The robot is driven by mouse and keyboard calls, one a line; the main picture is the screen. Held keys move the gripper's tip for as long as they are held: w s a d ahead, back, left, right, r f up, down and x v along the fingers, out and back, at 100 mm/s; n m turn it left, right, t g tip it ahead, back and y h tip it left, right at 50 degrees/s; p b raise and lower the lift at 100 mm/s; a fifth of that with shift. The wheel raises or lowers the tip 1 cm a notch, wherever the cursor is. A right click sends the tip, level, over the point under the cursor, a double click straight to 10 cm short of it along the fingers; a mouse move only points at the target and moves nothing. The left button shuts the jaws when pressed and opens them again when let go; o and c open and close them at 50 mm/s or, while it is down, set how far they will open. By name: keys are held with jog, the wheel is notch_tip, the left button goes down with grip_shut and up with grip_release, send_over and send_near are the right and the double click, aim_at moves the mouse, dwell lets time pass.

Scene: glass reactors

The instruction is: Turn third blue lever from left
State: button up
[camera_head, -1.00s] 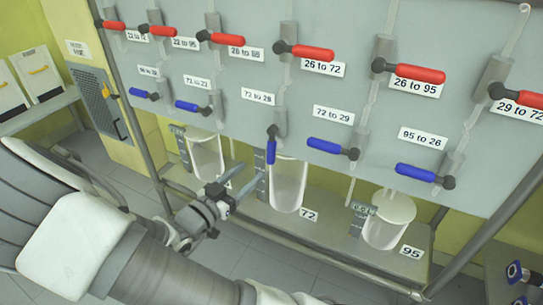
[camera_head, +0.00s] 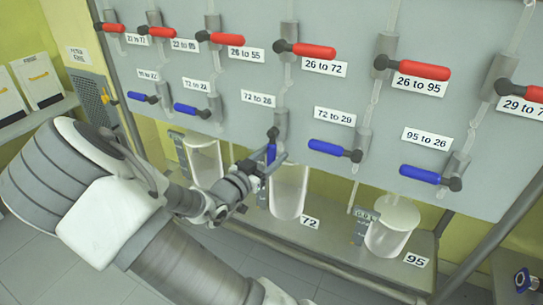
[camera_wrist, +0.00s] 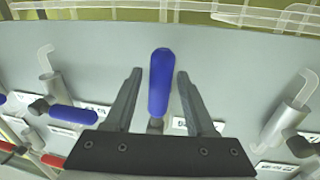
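The third blue lever from the left (camera_head: 271,152) hangs straight down from its valve, above the vessel labelled 72 (camera_head: 289,190). My gripper (camera_head: 268,161) is at this lever, partly covering its lower end. In the wrist view, the blue lever (camera_wrist: 159,82) stands upright in the picture between the two fingers of my gripper (camera_wrist: 158,75). The fingers are spread, with a gap on each side of the lever. The lever's pivot end is partly hidden behind the gripper's dark base.
Other blue levers lie near horizontal: the second (camera_head: 192,110) to the left and the fourth (camera_head: 329,147) to the right. Red levers (camera_head: 304,50) form the row above. Glass vessels (camera_head: 392,228) stand on the shelf below. The grey panel is close behind.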

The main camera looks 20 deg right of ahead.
grip_shut()
dwell(1.2)
